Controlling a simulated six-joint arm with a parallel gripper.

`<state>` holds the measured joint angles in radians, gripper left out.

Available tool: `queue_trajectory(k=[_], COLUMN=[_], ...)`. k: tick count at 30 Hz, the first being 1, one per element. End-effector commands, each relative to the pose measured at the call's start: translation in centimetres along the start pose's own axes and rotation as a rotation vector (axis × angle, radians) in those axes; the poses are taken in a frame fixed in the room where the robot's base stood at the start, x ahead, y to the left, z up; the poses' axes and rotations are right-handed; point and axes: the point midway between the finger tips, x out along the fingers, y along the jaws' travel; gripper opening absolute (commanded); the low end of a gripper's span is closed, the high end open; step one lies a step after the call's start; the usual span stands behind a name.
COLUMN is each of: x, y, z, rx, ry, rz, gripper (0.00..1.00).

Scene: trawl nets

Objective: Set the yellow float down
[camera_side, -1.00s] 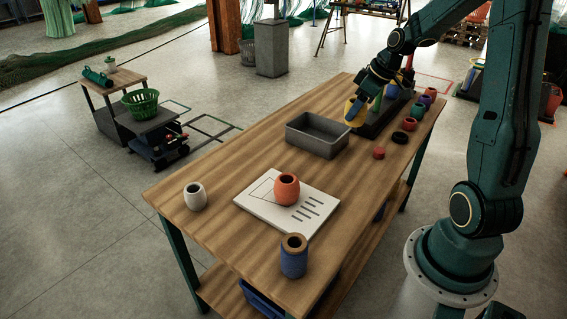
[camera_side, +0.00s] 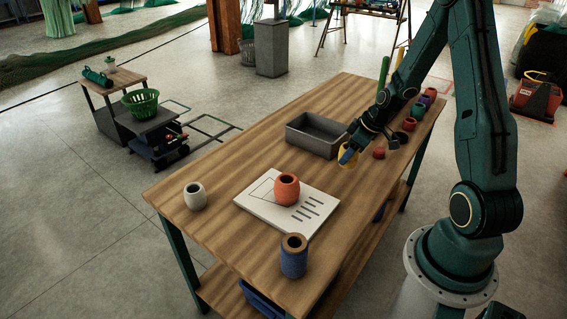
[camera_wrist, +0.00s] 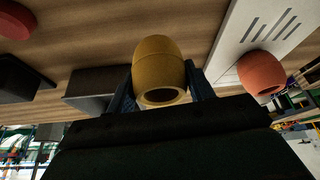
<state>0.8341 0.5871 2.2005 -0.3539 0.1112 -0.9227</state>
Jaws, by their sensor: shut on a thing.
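The yellow float (camera_side: 345,157) is held in my gripper (camera_side: 350,152), just right of the grey tray in the side view; whether it touches the table top is hard to tell. In the wrist view the yellow float (camera_wrist: 160,72) sits between the two fingers of my gripper (camera_wrist: 162,85), its open end facing the camera. The fingers are shut on its sides. The wooden table (camera_side: 225,187) is below it.
A grey tray (camera_side: 318,150) is left of the gripper. An orange float (camera_side: 287,189) stands on a white board (camera_side: 262,209). A white float (camera_side: 195,196) and a blue spool (camera_side: 293,258) stand nearer.

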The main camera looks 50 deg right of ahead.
Motion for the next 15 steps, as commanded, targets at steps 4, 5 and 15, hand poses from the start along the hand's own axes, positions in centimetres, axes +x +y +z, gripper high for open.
queue_trajectory(k=[4, 5, 15], x=[1.2, 1.3, 1.8], y=[0.0, 0.0, 0.0], z=[0.5, 0.6, 0.8], rx=[0.001, 0.001, 0.001], ry=[0.0, 0.0, 0.0], rz=[-0.001, -0.001, 0.0], gripper=[0.3, 0.3, 0.3])
